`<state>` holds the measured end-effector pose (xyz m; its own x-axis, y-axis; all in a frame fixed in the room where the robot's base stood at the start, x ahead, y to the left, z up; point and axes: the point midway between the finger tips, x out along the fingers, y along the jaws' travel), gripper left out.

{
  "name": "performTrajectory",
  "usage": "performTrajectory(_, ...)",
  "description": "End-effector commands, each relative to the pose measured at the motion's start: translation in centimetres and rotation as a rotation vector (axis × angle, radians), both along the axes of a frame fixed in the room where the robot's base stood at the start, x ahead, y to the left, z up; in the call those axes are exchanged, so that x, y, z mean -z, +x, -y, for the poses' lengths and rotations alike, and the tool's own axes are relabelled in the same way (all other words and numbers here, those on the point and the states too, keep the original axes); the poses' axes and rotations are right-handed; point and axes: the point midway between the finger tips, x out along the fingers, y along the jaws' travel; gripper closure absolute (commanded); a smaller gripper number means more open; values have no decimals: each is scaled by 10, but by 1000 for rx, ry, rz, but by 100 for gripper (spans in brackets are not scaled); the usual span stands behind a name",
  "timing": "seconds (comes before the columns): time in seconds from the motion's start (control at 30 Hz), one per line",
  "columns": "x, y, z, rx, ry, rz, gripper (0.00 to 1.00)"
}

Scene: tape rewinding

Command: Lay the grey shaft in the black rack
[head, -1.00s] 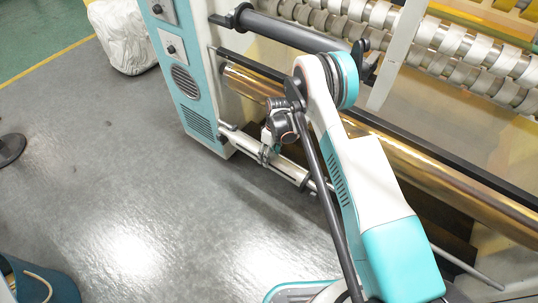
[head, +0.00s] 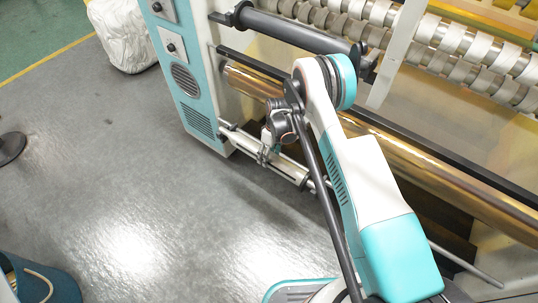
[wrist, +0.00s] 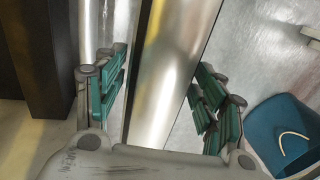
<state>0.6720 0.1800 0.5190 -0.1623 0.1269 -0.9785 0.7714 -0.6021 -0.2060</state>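A pale grey shaft (head: 287,166) runs low along the front of the machine, beneath the gold roll. My gripper (head: 266,151) is at this shaft, partly hidden by its own wrist. In the wrist view, a shiny grey cylinder (wrist: 172,75) runs between the green-padded fingers of my gripper (wrist: 160,96). The fingers are spread, with gaps visible on both sides of it. Higher up, a dark grey roller (head: 290,34) lies between black brackets (head: 241,13). I cannot tell for certain whether these brackets are the black rack.
The teal and white machine cabinet (head: 187,80) stands left of the shaft. A gold film roll (head: 248,84) and a black bar (head: 240,60) are above it. A blue bin (head: 45,281) is at the lower left. Grey floor (head: 120,170) is open on the left.

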Motion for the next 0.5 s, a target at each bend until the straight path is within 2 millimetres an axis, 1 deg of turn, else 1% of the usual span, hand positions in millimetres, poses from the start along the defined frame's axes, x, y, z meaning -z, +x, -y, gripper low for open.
performTrajectory(0.37, 1, 0, 0, 0, -1, 1, 21)
performTrajectory(0.5, -7, 0, 0, 0, -1, 1, 21)
